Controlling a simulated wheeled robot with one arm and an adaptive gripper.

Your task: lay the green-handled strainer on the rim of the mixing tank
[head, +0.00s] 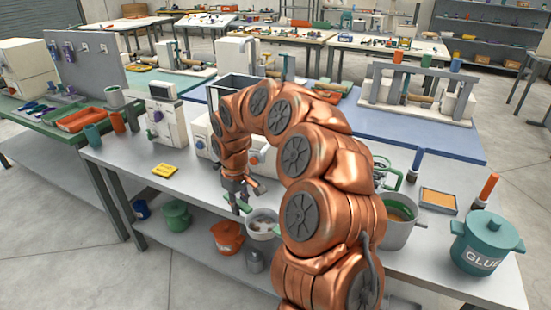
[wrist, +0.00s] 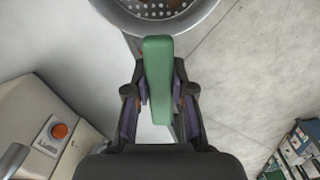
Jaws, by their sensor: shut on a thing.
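My gripper (head: 238,200) hangs near the table's front edge, left of my copper arm. It is shut on the green handle (wrist: 157,85) of the strainer, with a finger on each side in the wrist view. The strainer's perforated metal bowl (head: 262,223) sticks out beyond the fingers, seen past the table's front edge; it also shows at the top of the wrist view (wrist: 155,12). Something brownish shows in the bowl. A grey tank (head: 399,234), which looks like the mixing tank, stands to the right, partly behind my arm. It has an orange-and-green inside.
A teal glue pot (head: 484,242) and a framed orange tray (head: 438,201) stand right of the tank. A yellow pad (head: 165,170) and a white machine (head: 166,117) are on the left. The table is clear between the pad and my gripper. Pots stand on the shelf below.

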